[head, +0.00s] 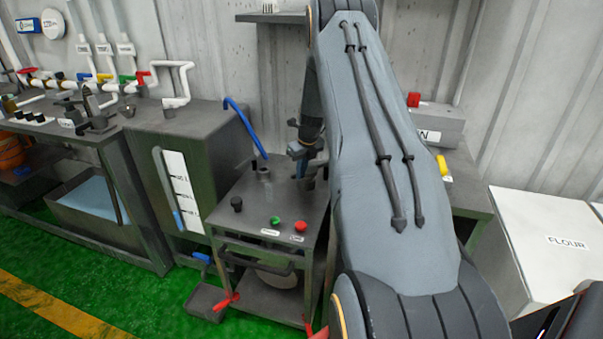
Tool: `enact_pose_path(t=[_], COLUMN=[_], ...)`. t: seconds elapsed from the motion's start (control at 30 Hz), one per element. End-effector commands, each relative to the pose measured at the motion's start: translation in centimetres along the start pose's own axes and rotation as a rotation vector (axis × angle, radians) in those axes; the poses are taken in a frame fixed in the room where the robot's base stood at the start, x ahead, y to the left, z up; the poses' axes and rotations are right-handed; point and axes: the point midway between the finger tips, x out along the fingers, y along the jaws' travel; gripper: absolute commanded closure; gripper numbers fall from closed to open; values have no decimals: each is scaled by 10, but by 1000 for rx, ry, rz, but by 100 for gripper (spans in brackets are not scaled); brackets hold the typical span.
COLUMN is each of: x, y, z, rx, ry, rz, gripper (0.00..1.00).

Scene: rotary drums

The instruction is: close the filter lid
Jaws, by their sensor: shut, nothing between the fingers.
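My gripper (309,176) is small and partly hidden by my own arm. It is shut and empty, just above the back right of a grey metal cabinet top (250,205). A short round fitting (264,174) stands on that top, left of my gripper, with a blue hose near it. I cannot tell for sure which part is the filter lid. My arm hides the right part of the cabinet, and I cannot tell whether the gripper touches anything there.
The cabinet top has a black knob (237,204), a green button (275,220) and a red button (300,226). A blue hose (244,126) curves above it. A larger tank (185,165) stands left. A white flour bin (555,240) stands right. Green floor is open at lower left.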

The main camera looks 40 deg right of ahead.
Motion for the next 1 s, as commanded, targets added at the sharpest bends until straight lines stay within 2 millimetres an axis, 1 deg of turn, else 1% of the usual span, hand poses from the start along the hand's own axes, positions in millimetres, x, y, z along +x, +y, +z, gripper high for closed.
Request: enact_pose_path(t=[0.3, 0.67, 0.77, 1.0], x=[6, 4, 2, -8], y=[3, 3, 4, 10], z=[18, 19, 15, -10], rx=[-2, -1, -1, -6], ry=[-1, -3, -2, 1], rz=[-1, -2, -1, 1], gripper=[100, 100, 100, 100])
